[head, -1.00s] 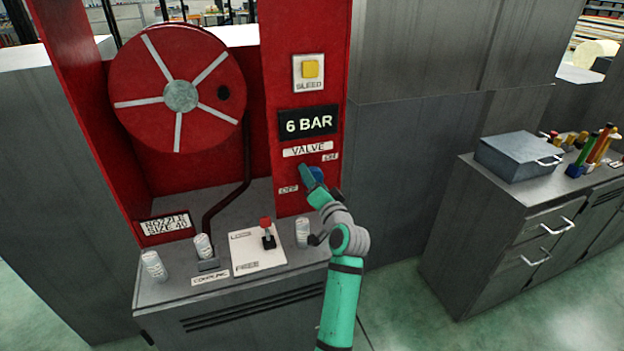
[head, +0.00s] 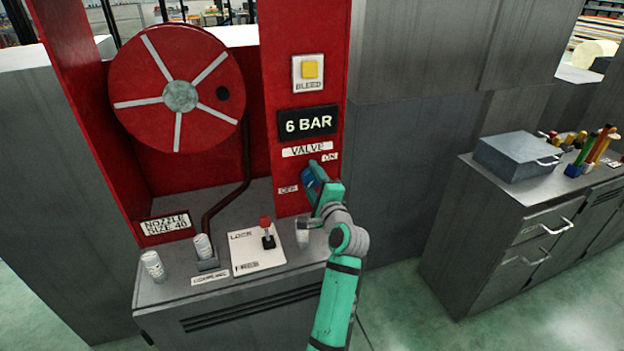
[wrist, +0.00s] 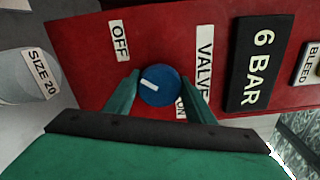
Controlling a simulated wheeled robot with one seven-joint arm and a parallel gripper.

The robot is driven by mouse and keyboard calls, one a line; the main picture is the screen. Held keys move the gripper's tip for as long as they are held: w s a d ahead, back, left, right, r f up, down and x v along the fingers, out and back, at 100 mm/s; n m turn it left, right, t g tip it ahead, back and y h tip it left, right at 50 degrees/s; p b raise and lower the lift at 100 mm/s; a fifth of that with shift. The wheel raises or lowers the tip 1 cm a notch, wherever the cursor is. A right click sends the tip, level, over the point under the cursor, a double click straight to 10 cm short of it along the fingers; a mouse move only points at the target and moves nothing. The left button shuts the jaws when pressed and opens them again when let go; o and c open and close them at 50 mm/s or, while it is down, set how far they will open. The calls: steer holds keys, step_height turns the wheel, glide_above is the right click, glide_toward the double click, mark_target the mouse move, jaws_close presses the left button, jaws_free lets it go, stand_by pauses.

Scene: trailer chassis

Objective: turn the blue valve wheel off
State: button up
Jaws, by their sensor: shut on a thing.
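The blue valve wheel (head: 308,181) is on the red panel below the VALVE label (head: 307,149), mostly hidden by my gripper in the head view. In the wrist view the wheel (wrist: 160,97) sits between my fingers, and a white mark on its face lies left of its middle. My gripper (wrist: 160,92) is shut on the wheel, one finger on each side. The OFF label (head: 288,189) is left of the wheel and the ON label (head: 329,156) is at its upper right. The display (head: 308,123) reads 6 BAR.
A yellow BLEED button (head: 310,69) is above the display. A red hose reel (head: 215,115) is at the left. A grey cabinet (head: 490,205) stands at the right.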

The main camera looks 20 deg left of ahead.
steer(key=shift+f+m, duration=0.1)
steer(key=shift+m, duration=1.1)
steer(key=shift+w, duration=0.1)
steer(key=o, duration=1)
steer(key=shift+o, duration=0.2)
steer(key=v, duration=1.1)
steer(key=shift+w, duration=0.15)
